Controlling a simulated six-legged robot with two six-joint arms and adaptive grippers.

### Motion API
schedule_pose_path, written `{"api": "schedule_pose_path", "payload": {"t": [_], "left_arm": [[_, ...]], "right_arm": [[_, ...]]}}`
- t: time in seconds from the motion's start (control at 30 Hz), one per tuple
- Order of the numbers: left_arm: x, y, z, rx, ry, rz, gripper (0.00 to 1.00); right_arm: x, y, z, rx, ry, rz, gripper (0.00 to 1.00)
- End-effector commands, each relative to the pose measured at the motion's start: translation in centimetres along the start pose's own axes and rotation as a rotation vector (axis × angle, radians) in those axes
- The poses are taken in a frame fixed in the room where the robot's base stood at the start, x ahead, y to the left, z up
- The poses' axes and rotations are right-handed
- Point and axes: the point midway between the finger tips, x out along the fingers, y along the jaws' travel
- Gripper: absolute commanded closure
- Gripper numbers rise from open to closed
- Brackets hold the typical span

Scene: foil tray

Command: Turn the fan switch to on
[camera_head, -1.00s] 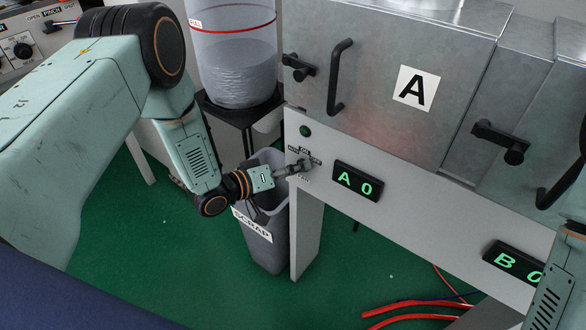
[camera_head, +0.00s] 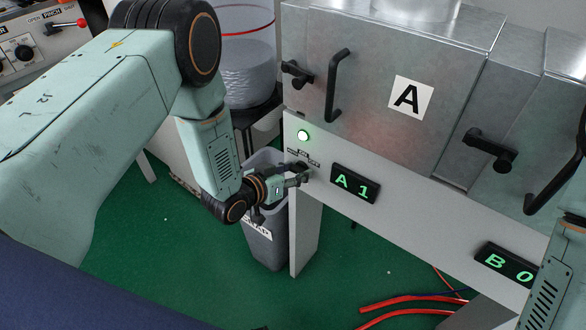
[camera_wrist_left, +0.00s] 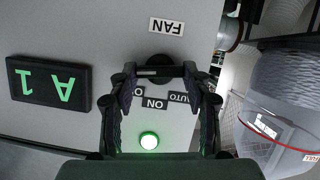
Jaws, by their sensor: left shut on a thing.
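The fan switch (camera_wrist_left: 160,64) is a dark round knob with a bar on the white panel. In the left wrist view it sits between the FAN label (camera_wrist_left: 167,26) and the ON label (camera_wrist_left: 155,103), with AUTO (camera_wrist_left: 179,97) beside ON. A third label is partly hidden by a finger. My left gripper (camera_head: 301,176) is at the switch, its fingers (camera_wrist_left: 160,75) shut on the bar's two ends. A white mark shows on the bar's left part. The green lamp (camera_head: 303,135) above the switch is lit. My right gripper is out of view.
Display A (camera_head: 355,184) reads A 1, and display B (camera_head: 508,263) reads B 0. Metal box A (camera_head: 365,75) with black handles stands above the panel. A scrap bin (camera_head: 268,243) stands below my left gripper. A clear drum (camera_head: 247,70) is behind it. Red hoses (camera_head: 410,301) lie on the floor.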

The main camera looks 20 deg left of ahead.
Motion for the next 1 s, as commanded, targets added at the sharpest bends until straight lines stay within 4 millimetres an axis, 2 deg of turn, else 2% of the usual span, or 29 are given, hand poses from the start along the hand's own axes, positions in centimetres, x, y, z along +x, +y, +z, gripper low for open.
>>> {"api": "schedule_pose_path", "payload": {"t": [0.4,0.87,0.9,1.0], "left_arm": [[0.13,0.18,-0.33,0.149,0.009,-0.059,0.83],[0.16,0.15,-0.39,0.161,0.011,-0.065,0.83],[0.16,0.15,-0.40,0.161,0.012,-0.065,0.50],[0.13,0.16,-0.33,0.161,0.010,-0.065,0.42]], "right_arm": [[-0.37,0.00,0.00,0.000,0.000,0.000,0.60],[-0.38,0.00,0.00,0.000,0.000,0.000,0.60],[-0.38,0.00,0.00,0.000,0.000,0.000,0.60],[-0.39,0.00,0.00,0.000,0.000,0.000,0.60]]}}
